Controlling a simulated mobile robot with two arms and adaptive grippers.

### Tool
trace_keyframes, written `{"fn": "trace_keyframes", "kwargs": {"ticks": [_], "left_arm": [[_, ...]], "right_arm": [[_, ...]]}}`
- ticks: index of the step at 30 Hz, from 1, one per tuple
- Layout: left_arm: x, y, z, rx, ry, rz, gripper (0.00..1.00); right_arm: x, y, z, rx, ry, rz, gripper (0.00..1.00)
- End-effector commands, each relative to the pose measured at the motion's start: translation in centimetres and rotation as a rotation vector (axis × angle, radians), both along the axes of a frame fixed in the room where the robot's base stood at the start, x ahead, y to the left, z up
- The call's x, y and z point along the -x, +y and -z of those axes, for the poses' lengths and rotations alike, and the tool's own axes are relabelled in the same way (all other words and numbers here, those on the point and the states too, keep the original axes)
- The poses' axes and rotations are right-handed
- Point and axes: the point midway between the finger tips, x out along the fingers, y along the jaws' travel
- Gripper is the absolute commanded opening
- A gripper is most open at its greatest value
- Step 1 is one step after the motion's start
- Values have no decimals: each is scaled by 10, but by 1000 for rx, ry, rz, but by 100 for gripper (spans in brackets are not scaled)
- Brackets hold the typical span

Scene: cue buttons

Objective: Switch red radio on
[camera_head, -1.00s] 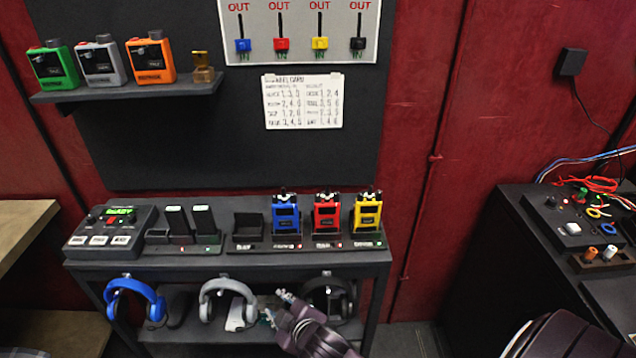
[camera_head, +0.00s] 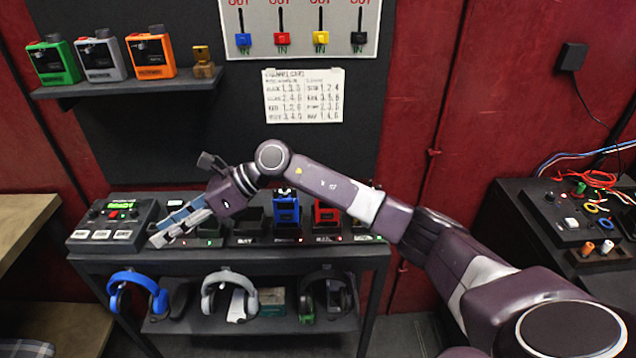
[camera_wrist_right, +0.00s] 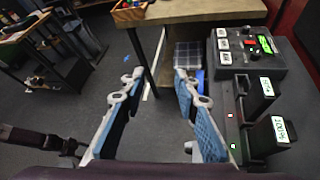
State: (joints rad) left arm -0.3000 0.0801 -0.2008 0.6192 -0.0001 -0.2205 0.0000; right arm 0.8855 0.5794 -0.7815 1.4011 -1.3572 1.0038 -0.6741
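The red radio (camera_head: 326,213) stands upright in a dock on the dark shelf table, right of the blue radio (camera_head: 286,208). My right forearm crosses in front of this row and hides part of the red radio; whether it is on cannot be told. My right gripper (camera_head: 170,228) is well left of it, over the table's left part beside the battery charger. In the right wrist view the gripper (camera_wrist_right: 158,82) is open, with nothing between its blue-padded fingers. Two batteries (camera_wrist_right: 262,95) stand right of the fingers. My left gripper is not in view.
A console (camera_head: 112,226) with a lit green display sits at the table's left end. The yellow radio is almost hidden by my arm. Headphones (camera_head: 138,290) hang below. A wall shelf (camera_head: 130,90) holds green, grey and orange devices. A handwritten card (camera_head: 303,95) is on the wall.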

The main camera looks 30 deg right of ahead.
Motion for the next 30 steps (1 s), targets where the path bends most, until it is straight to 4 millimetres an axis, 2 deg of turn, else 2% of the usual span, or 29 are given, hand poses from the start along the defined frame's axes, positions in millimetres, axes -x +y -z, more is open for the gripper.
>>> {"fn": "trace_keyframes", "kwargs": {"ticks": [1, 2, 5, 6, 9, 12, 15, 18, 21, 30], "left_arm": [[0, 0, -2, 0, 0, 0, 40], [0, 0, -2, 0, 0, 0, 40], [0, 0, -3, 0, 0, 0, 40], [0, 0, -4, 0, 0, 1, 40], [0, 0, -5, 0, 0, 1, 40], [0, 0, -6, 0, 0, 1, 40], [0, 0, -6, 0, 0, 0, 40], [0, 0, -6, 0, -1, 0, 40], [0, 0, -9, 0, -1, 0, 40], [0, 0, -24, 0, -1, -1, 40]], "right_arm": [[-8, -29, 2, 140, -34, -35, 29], [-9, -48, 7, 226, -45, -59, 29], [-14, -121, 12, 506, -50, -120, 29], [-14, -152, 9, 606, -40, -134, 29], [-9, -223, -4, 813, 11, -155, 29], [0, -278, -23, 957, 72, -160, 29], [11, -316, -39, 1048, 129, -159, 29], [19, -338, -48, 1098, 167, -157, 29], [22, -345, -47, 1116, 185, -158, 29], [22, -345, -3, 1114, 186, -160, 29]]}}
